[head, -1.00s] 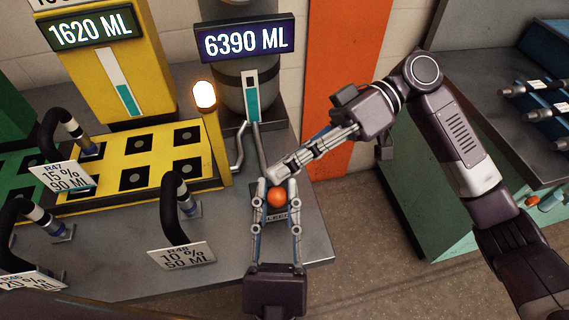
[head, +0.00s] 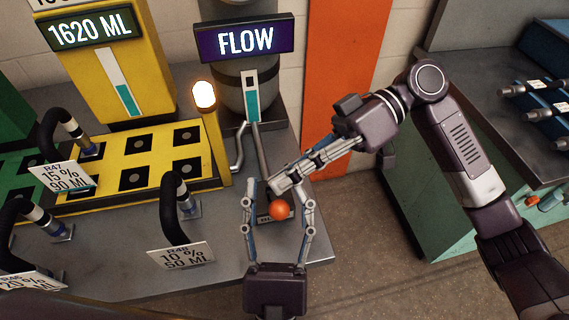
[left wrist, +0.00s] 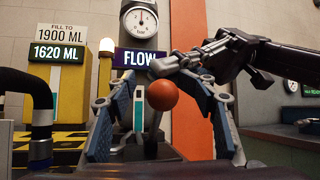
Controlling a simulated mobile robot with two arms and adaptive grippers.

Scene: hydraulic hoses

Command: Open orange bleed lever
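The orange ball knob (head: 280,210) of the bleed lever stands at the front edge of the grey bench, over a label plate that it partly hides. My left gripper (head: 279,186) reaches in from the bottom and is open, its fingers spread on either side of the knob with gaps. The left wrist view shows the orange knob (left wrist: 162,95) between the spread fingers (left wrist: 165,98). My right gripper (head: 272,186) comes from the right with its fingers together, just above the knob; I cannot tell whether it touches the lever. The display (head: 245,40) reads FLOW.
A grey cylinder (head: 250,92) with a teal level gauge stands behind. A yellow block with black sockets (head: 135,175), a lit lamp (head: 204,96) and black hoses with tags (head: 183,255) are at left. A green cabinet (head: 425,215) stands right across a floor gap.

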